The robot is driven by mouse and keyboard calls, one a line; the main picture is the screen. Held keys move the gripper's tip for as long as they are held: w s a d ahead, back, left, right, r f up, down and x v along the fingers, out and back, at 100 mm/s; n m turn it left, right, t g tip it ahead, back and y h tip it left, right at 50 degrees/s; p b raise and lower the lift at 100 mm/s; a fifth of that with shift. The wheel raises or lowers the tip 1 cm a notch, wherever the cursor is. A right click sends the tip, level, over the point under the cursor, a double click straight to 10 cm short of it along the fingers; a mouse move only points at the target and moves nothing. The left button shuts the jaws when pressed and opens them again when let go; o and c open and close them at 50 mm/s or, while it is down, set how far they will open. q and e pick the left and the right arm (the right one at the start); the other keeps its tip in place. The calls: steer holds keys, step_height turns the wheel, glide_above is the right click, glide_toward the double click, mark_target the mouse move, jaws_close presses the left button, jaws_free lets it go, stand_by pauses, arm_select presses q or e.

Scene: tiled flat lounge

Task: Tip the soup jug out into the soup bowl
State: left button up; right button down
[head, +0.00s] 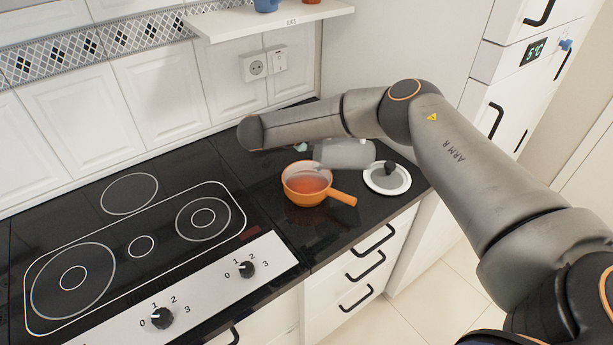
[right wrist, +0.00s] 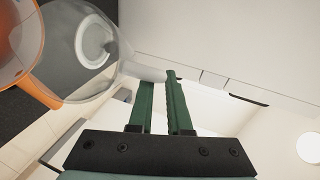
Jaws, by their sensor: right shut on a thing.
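The soup jug (head: 345,153) is clear glass and lies tilted far over on its side, held in the air just behind and right of the orange soup bowl (head: 307,183). The bowl has a side handle and holds reddish-orange liquid. In the right wrist view the jug (right wrist: 98,85) overlaps the bowl's rim (right wrist: 30,75); I see no soup in the jug. My right gripper (right wrist: 160,82) has green fingers shut on the jug's handle. In the head view the gripper is mostly hidden behind my forearm. My left gripper is out of view.
A white round lid with a black knob (head: 387,178) lies right of the bowl on the black counter. A hob (head: 130,250) with control knobs is at left. A wall shelf (head: 270,20) hangs above, near a socket (head: 255,66). Drawers (head: 360,265) are below.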

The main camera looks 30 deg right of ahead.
mark_target(369, 146)
steer(key=shift+s+d+f+y+p, duration=0.1)
steer(key=shift+s+d+y+p, duration=0.15)
steer(key=shift+d, duration=0.3)
steer(key=shift+s+d+y+p, duration=0.15)
steer(key=shift+s+d+p, duration=0.1)
steer(key=shift+d, duration=0.25)
steer(key=shift+d+f, duration=0.1)
steer(key=shift+f, duration=0.1)
steer(key=d+f+y, duration=0.1)
steer(key=s+d+f+y, duration=0.1)
steer(key=d+m+t+y, duration=0.1)
steer(key=shift+s+d+f, duration=0.1)
steer(key=shift+s+f, duration=0.15)
steer(key=shift+f, duration=0.15)
steer(key=shift+s+d+f+m+y, duration=0.1)
steer(key=shift+s+d+m+y, duration=0.2)
steer(key=shift+y, duration=0.5)
steer(key=s+d+f+m+t+y+b, duration=0.1)
steer(key=s+d+f+t+y+b, duration=0.2)
steer(key=d+y+b, duration=0.2)
steer(key=d+y, duration=0.3)
steer(key=shift+s+f+m+t+b, duration=0.2)
steer(key=shift+f+m+t+b, duration=0.1)
steer(key=shift+f+m, duration=0.1)
steer(key=shift+d+r, duration=0.1)
